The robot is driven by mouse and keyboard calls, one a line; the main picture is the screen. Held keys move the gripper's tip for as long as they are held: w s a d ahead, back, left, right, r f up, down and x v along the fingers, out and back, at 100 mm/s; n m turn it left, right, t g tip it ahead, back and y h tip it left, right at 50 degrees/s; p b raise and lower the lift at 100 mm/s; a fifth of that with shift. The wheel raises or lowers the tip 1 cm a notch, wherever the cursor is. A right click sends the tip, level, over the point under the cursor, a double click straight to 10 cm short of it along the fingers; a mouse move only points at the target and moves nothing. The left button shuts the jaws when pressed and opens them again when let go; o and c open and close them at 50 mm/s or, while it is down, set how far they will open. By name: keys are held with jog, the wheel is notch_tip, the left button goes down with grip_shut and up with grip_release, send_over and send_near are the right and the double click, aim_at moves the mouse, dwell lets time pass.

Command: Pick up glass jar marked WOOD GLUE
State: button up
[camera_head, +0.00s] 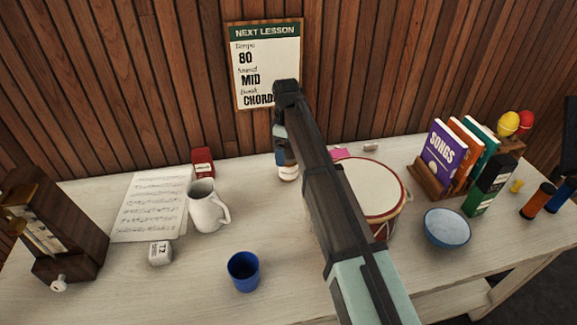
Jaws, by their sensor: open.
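My arm reaches from the bottom right up over the table, and its end bends down in front of the wall. My gripper (283,152) points down at the back of the table, left of the arm, and is largely hidden by it. A small pale container (289,173) with a reddish-brown band shows right under the gripper. I cannot read any marking on it, so I cannot tell whether it is the WOOD GLUE jar. The gripper is open, and I cannot tell if its fingers are around the container or above it.
A white pitcher (206,210), red box (203,161) and sheet music (151,206) stand left. A blue cup (243,272) and white block (160,253) are in front. A drum (366,190), blue bowl (447,228) and book rack (429,182) are right.

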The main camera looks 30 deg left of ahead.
aim_at(289, 165)
jog(key=shift+w+d+f, duration=0.1)
jog(key=shift+d+f, duration=0.05)
jog(key=shift+f, duration=1.15)
jog(key=shift+d+f, duration=0.15)
jog(key=shift+f, duration=1.15)
jog(key=shift+c, duration=0.2)
jog(key=c, duration=1.4)
